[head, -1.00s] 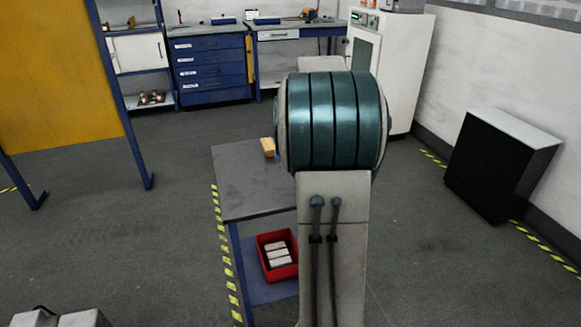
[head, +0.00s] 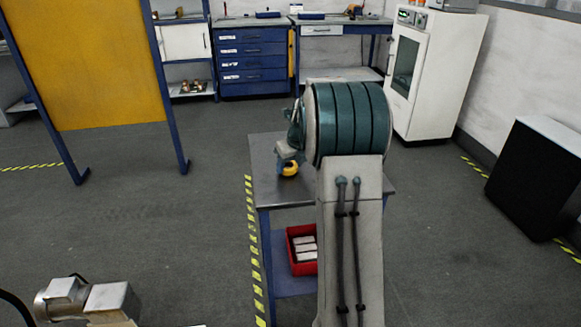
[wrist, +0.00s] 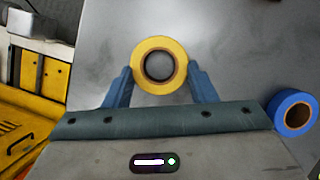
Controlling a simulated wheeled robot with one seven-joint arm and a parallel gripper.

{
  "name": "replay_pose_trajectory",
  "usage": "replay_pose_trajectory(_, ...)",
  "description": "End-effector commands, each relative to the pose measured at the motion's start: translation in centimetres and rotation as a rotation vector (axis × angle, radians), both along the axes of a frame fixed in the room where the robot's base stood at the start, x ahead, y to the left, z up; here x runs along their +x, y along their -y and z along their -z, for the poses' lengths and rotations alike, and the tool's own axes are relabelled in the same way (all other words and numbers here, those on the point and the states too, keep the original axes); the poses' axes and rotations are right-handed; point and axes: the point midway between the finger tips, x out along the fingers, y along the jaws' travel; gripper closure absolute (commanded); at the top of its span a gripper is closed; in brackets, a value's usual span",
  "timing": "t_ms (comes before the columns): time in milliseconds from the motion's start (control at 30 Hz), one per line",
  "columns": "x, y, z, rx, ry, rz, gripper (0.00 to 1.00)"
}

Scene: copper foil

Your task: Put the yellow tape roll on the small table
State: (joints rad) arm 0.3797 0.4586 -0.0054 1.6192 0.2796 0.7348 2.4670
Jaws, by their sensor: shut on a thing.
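The yellow tape roll (wrist: 150,43) is a flat ring with a brown core, between the two blue fingers of my gripper (wrist: 161,72) in the wrist view. The fingers are shut on its left and right sides. In the head view the roll (head: 290,169) shows below my gripper (head: 287,155), over the left part of the small table (head: 265,188). The small table has a grey top and blue legs. I cannot tell whether the roll touches the top. My arm hides the right part of the table.
A blue tape roll (wrist: 293,112) is on the grey surface at right in the wrist view. A red bin (head: 302,262) with pale blocks sits on the table's lower shelf. A yellow panel (head: 85,65) stands at left, a black box (head: 530,185) at right.

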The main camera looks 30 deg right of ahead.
Motion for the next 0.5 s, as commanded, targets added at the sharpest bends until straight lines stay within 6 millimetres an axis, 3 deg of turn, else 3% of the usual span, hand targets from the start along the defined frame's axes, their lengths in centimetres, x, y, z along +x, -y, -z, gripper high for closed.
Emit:
replay_pose_trajectory(367,0.01,0.00,0.65,0.000,0.001,0.000,0.71)
replay_pose_trajectory(400,0.01,0.01,0.71,0.000,0.001,0.000,0.46)
replay_pose_trajectory(467,0.01,0.02,0.66,0.000,0.001,0.000,0.29)
replay_pose_trajectory(500,0.00,0.02,0.66,0.000,0.001,0.000,0.27)
